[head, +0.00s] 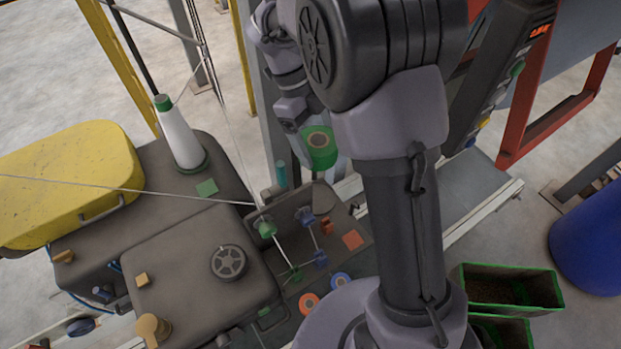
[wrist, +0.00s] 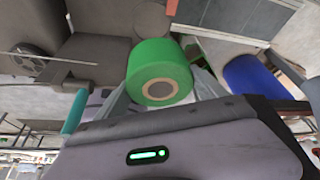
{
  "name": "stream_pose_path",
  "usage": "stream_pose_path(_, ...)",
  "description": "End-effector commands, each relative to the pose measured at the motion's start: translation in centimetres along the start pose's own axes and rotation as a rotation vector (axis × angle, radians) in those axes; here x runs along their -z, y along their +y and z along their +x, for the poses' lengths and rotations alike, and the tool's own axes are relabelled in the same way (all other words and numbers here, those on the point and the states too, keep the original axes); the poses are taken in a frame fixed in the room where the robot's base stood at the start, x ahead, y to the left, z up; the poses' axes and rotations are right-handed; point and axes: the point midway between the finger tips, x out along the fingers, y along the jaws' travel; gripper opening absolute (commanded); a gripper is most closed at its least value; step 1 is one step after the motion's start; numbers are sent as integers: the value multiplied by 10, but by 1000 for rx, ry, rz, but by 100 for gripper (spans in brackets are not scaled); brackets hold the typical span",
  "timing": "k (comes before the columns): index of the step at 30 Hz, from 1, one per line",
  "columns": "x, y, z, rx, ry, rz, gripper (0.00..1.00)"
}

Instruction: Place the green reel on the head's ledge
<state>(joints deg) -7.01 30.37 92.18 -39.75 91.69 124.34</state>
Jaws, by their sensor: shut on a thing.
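The green reel (head: 319,148) is a short roll with a tan core and a dark centre. My gripper (wrist: 163,88) is shut on it, with a grey finger on either side. The reel (wrist: 160,62) fills the upper middle of the wrist view. In the head view it hangs in the air over the right side of the dark machine head (head: 180,262), apart from it. My arm hides part of the gripper there. The head has flat dark top surfaces, with a green square (head: 206,188) and an orange square (head: 352,240). I cannot tell which surface is the ledge.
A white cone with green ends (head: 178,135) stands on the head; thread runs from it. A yellow cover (head: 70,180) lies left. A teal post (head: 281,174) stands near the reel. Green-rimmed bins (head: 512,288) and a blue drum (head: 590,240) are right. A control box (head: 490,80) is upper right.

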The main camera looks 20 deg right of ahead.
Motion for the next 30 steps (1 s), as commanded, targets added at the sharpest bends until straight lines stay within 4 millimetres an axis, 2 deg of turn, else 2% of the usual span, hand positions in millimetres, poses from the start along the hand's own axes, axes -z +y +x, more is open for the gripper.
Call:
stream_pose_path(2, -6, 1, 17, -3, 4, -3, 30)
stream_pose_path(9, -38, 1, 96, -4, 5, -3, 30)
stream_pose_path(12, -48, 1, 117, -2, 2, -3, 30)
stream_pose_path(17, -55, 1, 134, -2, 1, -2, 30)
stream_pose_path(22, -66, 1, 162, -2, 2, -4, 30)
stream_pose_path(30, -68, 1, 165, -1, 0, -2, 30)
